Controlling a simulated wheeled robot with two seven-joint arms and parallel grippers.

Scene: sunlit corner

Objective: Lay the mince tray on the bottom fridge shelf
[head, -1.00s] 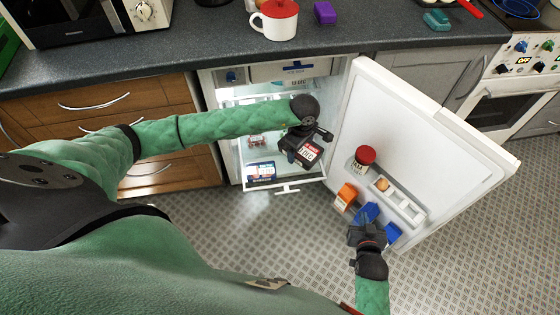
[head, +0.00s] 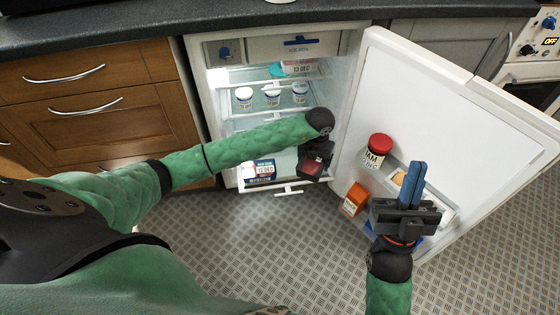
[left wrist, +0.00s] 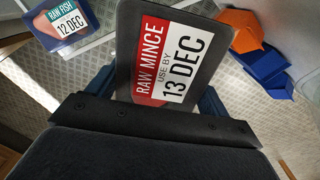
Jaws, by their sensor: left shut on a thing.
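The mince tray (left wrist: 166,55) is dark, with a red and white RAW MINCE, 13 DEC label. My left gripper (head: 314,158) is shut on it and holds it tilted at the low front right of the fridge opening. In the head view the tray (head: 312,168) is partly hidden by the gripper. The bottom fridge shelf (head: 285,181) bears a blue raw fish pack (head: 259,171) on its left, also in the left wrist view (left wrist: 66,24). My right gripper (head: 417,183) has its blue fingers together, empty, in front of the open fridge door (head: 460,110).
The door racks hold a red-lidded jam jar (head: 377,150), an orange box (head: 355,199) and something blue, mostly hidden. Several small pots (head: 272,96) stand on a higher shelf (head: 240,112). Wooden drawers (head: 90,95) flank the fridge on the left.

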